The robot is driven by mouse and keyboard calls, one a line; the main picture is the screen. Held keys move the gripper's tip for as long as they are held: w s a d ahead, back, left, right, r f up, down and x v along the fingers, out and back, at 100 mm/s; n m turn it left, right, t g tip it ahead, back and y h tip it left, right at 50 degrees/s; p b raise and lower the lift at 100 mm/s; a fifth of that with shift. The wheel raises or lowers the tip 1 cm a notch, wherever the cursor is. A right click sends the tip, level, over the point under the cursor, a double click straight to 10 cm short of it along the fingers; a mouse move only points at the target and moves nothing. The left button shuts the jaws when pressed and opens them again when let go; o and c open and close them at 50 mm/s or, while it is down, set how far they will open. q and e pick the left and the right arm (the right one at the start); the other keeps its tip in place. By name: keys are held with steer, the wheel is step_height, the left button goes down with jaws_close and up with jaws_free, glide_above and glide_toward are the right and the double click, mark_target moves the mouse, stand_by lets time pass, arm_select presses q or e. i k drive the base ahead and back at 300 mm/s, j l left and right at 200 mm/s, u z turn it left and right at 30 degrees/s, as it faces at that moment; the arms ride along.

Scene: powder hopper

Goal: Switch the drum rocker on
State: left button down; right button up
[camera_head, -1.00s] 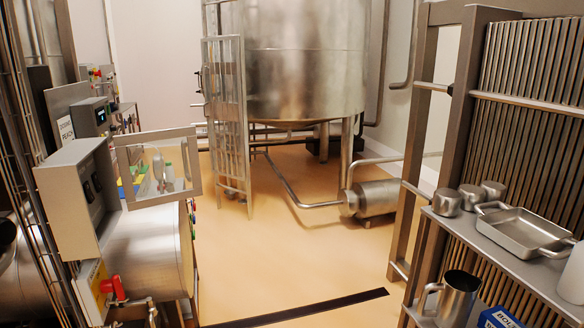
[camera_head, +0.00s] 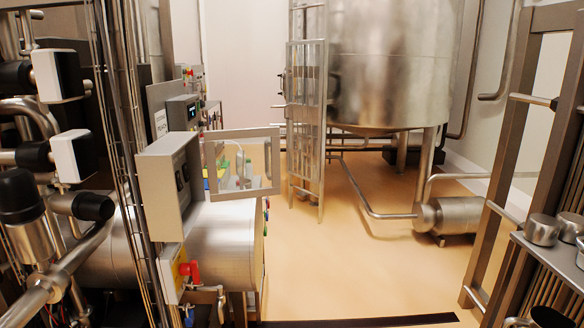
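A grey control box (camera_head: 168,185) stands at left centre, above a horizontal steel drum (camera_head: 228,240). A small dark switch panel (camera_head: 183,177) shows at a steep angle on the box's right-hand face. I cannot tell whether it holds the drum rocker, or which way any switch is set. A hinged clear cover with a grey frame (camera_head: 276,160) stands swung out to the right of the box. Neither of my grippers is in view.
A red-handled valve (camera_head: 190,270) sits below the box. Pipes with black-and-white fittings (camera_head: 72,155) crowd the left. A large steel tank (camera_head: 390,70) and a ladder-like gate (camera_head: 306,120) stand behind. A shelf with steel cups (camera_head: 542,230) is at right. The middle floor is clear.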

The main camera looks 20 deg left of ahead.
mark_target(180, 187)
steer(key=i+u, duration=0.45)
steer(key=i+l+u, duration=0.1)
steer(key=i+u, duration=0.3)
steer(key=i+l+u, duration=0.45)
steer(key=u, duration=0.2)
steer(key=i+l+u, duration=0.15)
steer(key=l+u, duration=0.15)
steer(key=i+l+u, duration=0.1)
steer(key=l+u, duration=0.2)
steer(key=l, duration=0.2)
steer(key=i+l+u, duration=0.1)
steer(key=l+u, duration=0.25)
steer(key=i+l+u, duration=0.15)
steer(key=l+u, duration=0.25)
steer(key=l, duration=0.2)
steer(key=l+u, duration=0.45)
steer(key=l, duration=0.15)
steer(key=l+u, duration=0.4)
steer(key=l, duration=0.25)
steer(key=k+l+u, duration=0.1)
steer(key=l+u, duration=0.3)
steer(key=l, duration=0.2)
steer(key=k+l+u, duration=0.2)
steer(key=l+u, duration=0.25)
steer(key=l, duration=0.15)
